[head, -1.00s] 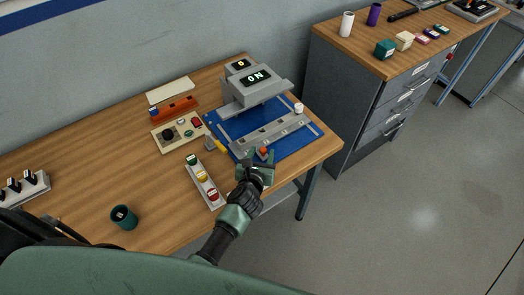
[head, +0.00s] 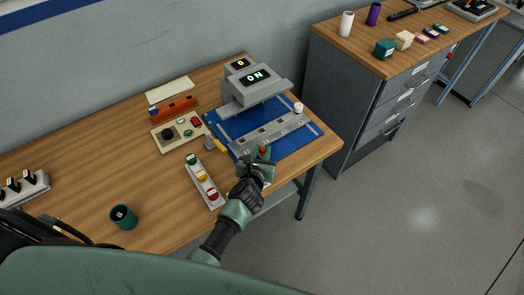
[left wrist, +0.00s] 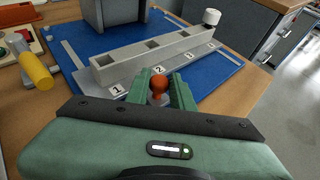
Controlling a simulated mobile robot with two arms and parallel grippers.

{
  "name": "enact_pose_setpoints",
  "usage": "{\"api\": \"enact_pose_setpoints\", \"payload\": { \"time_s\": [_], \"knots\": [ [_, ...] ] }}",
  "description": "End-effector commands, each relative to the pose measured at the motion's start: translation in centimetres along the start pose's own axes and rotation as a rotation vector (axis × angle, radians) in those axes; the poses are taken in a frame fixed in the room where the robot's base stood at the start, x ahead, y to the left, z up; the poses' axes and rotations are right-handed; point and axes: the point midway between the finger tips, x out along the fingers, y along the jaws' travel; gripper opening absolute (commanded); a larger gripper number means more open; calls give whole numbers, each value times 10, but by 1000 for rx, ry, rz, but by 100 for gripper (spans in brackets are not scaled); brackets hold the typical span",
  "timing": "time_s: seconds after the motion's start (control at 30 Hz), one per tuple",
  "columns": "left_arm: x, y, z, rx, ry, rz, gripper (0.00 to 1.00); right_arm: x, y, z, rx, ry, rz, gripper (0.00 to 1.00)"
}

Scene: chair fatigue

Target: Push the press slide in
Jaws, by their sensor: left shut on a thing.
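The press (head: 250,88) stands on a blue base (head: 299,142) on the wooden table, its display reading "ON". The grey press slide (head: 268,131), a long bar with square pockets and number labels, lies across the base in front of the press head. It also shows in the left wrist view (left wrist: 128,62). An orange-red knob (left wrist: 158,86) is at the slide's near side. My left gripper (head: 262,155) has its green fingers shut on this knob, one on each side. The knob's stem is partly hidden. My right gripper is not in view.
A yellow-handled tool (left wrist: 35,71) lies left of the base. A tray with coloured buttons (head: 203,182), a control box (head: 178,132) and a dark green cup (head: 123,217) are on the table's left. A drawer cabinet (head: 370,85) stands to the right.

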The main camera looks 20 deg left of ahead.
Motion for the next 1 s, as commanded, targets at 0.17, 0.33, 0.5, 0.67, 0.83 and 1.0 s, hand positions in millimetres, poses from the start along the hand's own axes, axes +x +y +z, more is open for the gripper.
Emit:
{"api": "enact_pose_setpoints", "payload": {
  "time_s": [0.17, 0.33, 0.5, 0.67, 0.83, 1.0],
  "knots": [
    [0, 0, 0, -1, 0, -1, 0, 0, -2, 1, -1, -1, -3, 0],
    [0, 0, 0, -1, 0, -1, 0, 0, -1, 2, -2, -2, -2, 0],
    [0, 0, 0, -1, 0, -1, 0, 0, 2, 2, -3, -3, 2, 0],
    [0, 0, 0, 0, 0, -1, 0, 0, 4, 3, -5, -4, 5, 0],
    [0, 0, 0, 0, 0, -1, 0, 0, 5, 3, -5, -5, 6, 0],
    [0, 0, 0, 0, 0, -1, 0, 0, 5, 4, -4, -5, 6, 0]
  ]
}}
